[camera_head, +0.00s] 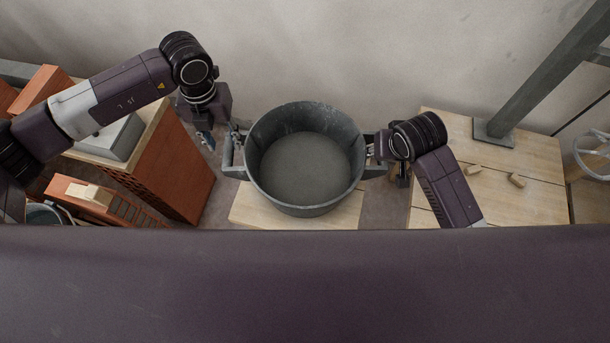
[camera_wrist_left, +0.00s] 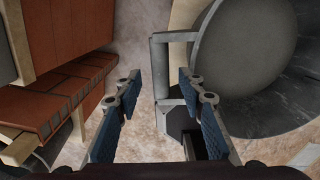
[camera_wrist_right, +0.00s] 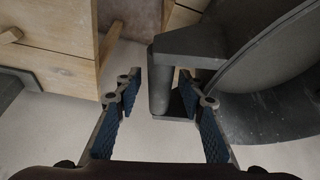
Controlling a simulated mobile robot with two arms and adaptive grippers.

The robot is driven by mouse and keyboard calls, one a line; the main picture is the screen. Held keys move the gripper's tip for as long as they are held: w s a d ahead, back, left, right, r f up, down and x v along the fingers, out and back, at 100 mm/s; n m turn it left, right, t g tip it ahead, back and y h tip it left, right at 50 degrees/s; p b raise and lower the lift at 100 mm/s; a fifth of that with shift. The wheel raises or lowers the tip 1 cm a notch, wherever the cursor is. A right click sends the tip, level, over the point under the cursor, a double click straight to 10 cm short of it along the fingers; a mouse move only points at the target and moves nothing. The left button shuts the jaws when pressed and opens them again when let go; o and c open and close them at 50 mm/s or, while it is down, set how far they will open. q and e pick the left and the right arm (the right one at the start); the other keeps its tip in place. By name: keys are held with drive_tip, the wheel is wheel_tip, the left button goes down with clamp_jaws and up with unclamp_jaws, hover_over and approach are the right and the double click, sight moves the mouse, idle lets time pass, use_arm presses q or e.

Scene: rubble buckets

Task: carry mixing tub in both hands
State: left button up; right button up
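The mixing tub (camera_head: 307,170) is a round, dark grey, empty-looking tub with a bar handle on each side. It stands upright in the middle of the head view. My left gripper (camera_head: 228,133) is at its left handle (camera_head: 230,160). In the left wrist view my left fingers are open, with the handle bar (camera_wrist_left: 160,70) in line with the gap between them. My right gripper (camera_head: 376,150) is at the right handle (camera_head: 374,172). In the right wrist view its fingers are open, with the handle bar (camera_wrist_right: 161,85) lined up between the tips. I cannot tell how deep either bar sits.
A wooden surface (camera_head: 240,213) shows below the tub. A brick stack (camera_head: 180,165) with a board on top is close on the left. A wooden table (camera_head: 535,192) with small wood blocks and a slanted metal post (camera_head: 545,75) is on the right. A wall (camera_head: 310,50) is behind.

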use_arm(q)
wheel_tip(320, 180, up, 4)
drive_tip(key=shift+r, duration=0.5)
use_arm(e)
drive_tip(key=shift+r, duration=0.25)
use_arm(q)
drive_tip(key=shift+a, duration=0.1)
use_arm(e)
drive_tip(key=v, duration=1.1)
drive_tip(key=shift+s+r, duration=0.2)
drive_tip(key=shift+s, duration=0.05)
